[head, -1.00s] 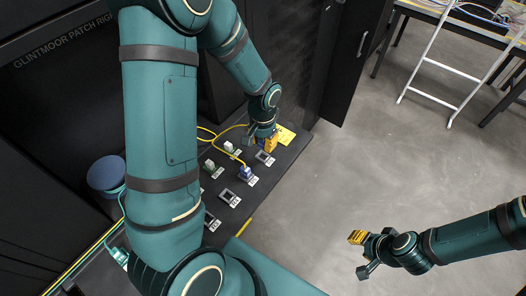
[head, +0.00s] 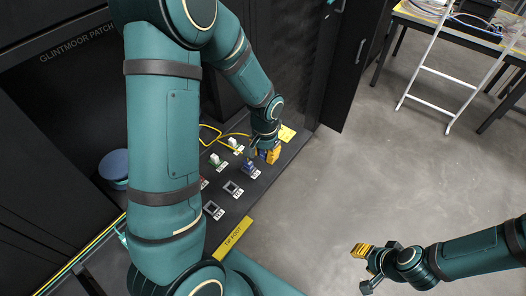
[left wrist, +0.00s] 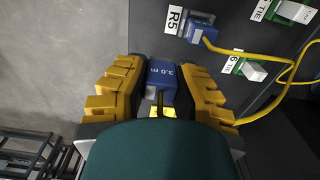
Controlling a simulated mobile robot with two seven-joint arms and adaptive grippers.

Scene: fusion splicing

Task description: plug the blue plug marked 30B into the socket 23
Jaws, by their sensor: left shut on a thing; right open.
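My left gripper (head: 268,153) is over the dark panel in the head view. In the left wrist view its yellow fingers (left wrist: 158,95) are shut on a blue plug (left wrist: 161,75) marked "3.0 m"; no 30B mark shows on it. A second blue plug (left wrist: 202,32) with a yellow cable sits by the label R5; it also shows in the head view (head: 248,167). Two empty sockets (head: 233,188) (head: 212,209) lie nearer on the panel. I cannot read which socket is 23. My right gripper (head: 364,267) is open and empty above the floor.
White plugs (head: 215,159) with green bases stand in the back row, with a yellow cable (left wrist: 268,55) looping nearby. A yellow foot strip (head: 233,239) marks the panel's near edge. A blue round thing (head: 115,165) stands at left.

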